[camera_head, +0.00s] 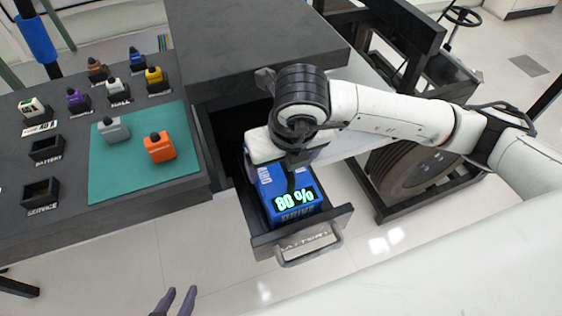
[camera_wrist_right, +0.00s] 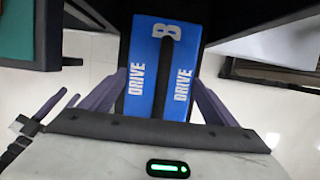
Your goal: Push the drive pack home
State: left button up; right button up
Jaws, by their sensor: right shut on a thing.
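The blue drive pack (camera_head: 287,205), with "DRIVE" lettering and a green "80 %" display, sits in an open drawer (camera_head: 262,248) below the dark bench top. My right gripper (camera_wrist_right: 162,85) is over the pack. In the right wrist view its purple fingers lie on both sides of the blue drive pack (camera_wrist_right: 141,65), shut on it around its black middle strip. In the head view my right wrist hides the fingers and the pack's far end. My left gripper (camera_head: 180,296) shows at the bottom edge, empty, its two fingers apart.
The drawer has a metal front handle (camera_head: 309,246). A teal mat (camera_head: 130,180) on the left bench bears a grey and an orange pack. Several coloured packs stand behind it, with empty holders (camera_head: 41,192) at left. A wheel (camera_head: 415,165) in a black frame stands at right.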

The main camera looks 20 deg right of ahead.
pick_arm(q)
jog(key=shift+f+b, duration=0.4)
jog(key=shift+f, duration=0.1)
pick_arm(e)
jog(key=shift+w+f, duration=0.1)
jog(key=shift+f, duration=0.2)
jog(key=o, duration=2.1)
jog(key=shift+f, duration=0.25)
jog(key=shift+s+r, duration=0.2)
jog(key=shift+r, duration=0.4)
pick_arm(q)
jog(key=r, duration=0.1)
jog(key=d+r, duration=0.1)
jog(key=shift+w+r+p, duration=0.2)
jog(key=shift+r+p, duration=0.2)
pick_arm(e)
jog(key=v, duration=0.9)
jog(key=shift+s+r, duration=0.1)
jog(key=shift+r, duration=0.1)
pick_arm(q)
jog(key=shift+r, duration=0.1)
pick_arm(e)
jog(key=shift+r, duration=0.1)
